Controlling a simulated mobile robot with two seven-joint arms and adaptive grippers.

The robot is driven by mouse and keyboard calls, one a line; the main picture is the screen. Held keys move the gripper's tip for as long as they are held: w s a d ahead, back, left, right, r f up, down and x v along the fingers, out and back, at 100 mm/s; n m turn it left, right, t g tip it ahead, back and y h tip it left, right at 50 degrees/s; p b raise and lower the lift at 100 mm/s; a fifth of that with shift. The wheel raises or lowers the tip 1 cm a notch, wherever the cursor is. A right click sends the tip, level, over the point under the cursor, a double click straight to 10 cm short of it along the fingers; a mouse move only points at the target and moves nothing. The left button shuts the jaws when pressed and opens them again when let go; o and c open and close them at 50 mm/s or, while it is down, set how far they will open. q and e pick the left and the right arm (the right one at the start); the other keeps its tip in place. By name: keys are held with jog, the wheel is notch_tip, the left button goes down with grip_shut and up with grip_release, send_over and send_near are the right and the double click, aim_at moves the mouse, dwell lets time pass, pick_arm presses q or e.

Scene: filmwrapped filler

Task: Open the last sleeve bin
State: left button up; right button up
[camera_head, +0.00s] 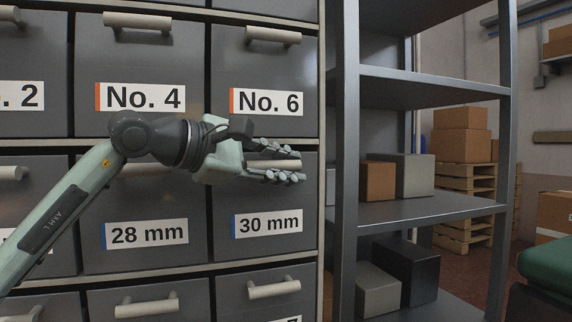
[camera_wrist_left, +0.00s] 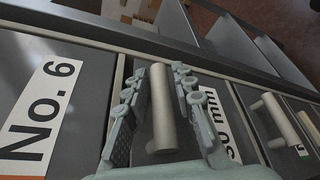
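The grey bin labelled 30 mm (camera_head: 225,253) is in the right column of the cabinet in the head view, its front flush with the bins around it. Its pale bar handle (camera_head: 264,164) is partly hidden by my left gripper (camera_head: 292,167). In the left wrist view, the handle (camera_wrist_left: 163,110) lies between the two spread fingers of my left gripper (camera_wrist_left: 157,78). The fingers are open, with gaps visible beside the bar. The 30 mm label is partly covered by a finger there. My right gripper is not in view.
Bin No. 6 (camera_head: 227,60) is above, the 28 mm bin (camera_head: 147,262) is left, and another handled bin (camera_head: 274,289) is below. A metal shelf (camera_head: 440,207) with boxes stands close on the right. Pallets (camera_head: 465,180) and cartons are farther back.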

pick_arm(q)
grip_shut()
